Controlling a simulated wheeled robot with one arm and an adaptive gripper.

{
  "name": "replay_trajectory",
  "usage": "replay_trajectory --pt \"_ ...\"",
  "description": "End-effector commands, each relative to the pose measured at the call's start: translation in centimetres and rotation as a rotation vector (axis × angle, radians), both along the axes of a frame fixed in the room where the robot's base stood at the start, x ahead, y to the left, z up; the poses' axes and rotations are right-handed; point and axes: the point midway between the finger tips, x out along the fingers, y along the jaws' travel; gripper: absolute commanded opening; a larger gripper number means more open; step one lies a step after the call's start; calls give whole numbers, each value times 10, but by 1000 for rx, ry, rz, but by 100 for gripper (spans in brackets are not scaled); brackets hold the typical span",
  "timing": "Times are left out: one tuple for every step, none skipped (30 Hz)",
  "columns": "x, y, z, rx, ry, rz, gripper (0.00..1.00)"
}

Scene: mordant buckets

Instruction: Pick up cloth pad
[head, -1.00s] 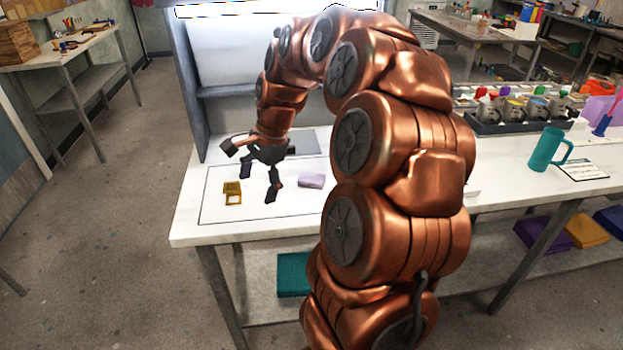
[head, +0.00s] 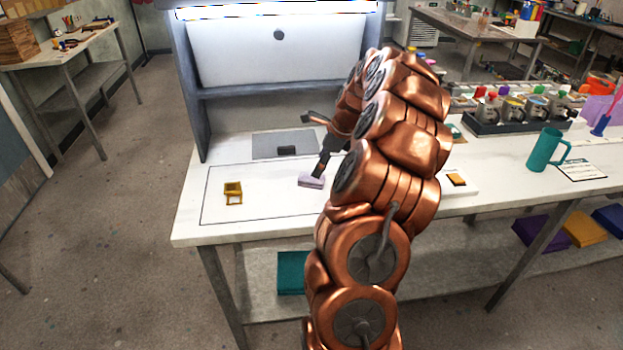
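A small lilac pad (head: 311,182), which looks like the cloth pad, lies on the white table inside a thin dark outline. My gripper (head: 318,166) reaches down from the right, with one dark finger ending right at the pad's upper edge. I cannot tell whether it touches the pad. The rest of the gripper is largely hidden behind my copper arm, so its opening does not show.
A yellow open case (head: 233,191) lies left of the pad. A small dark block (head: 286,150) sits on a grey plate (head: 262,146) behind. An orange piece (head: 456,180), a teal mug (head: 545,150) and a rack of cups (head: 520,122) stand to the right.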

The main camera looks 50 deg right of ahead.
Motion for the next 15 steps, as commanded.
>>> replay_trajectory --pt "1 1 -1 0 0 1 84" --pt "2 2 -2 0 0 1 84" --pt "3 3 -5 0 0 1 84" --pt "4 5 -7 1 1 2 84" --pt "5 6 -10 3 2 2 84" --pt "8 8 -14 3 2 2 84" --pt "9 10 -18 2 1 3 84" --pt "11 11 -21 2 1 3 84" --pt "13 13 -28 3 3 5 84" --pt "14 14 -32 3 3 5 84" --pt "15 14 -35 3 3 5 84" --pt "16 15 -39 2 2 4 84" --pt "17 14 -41 0 1 4 84" --pt "18 14 -43 -1 1 3 84" --pt "18 14 -44 -1 0 3 84"
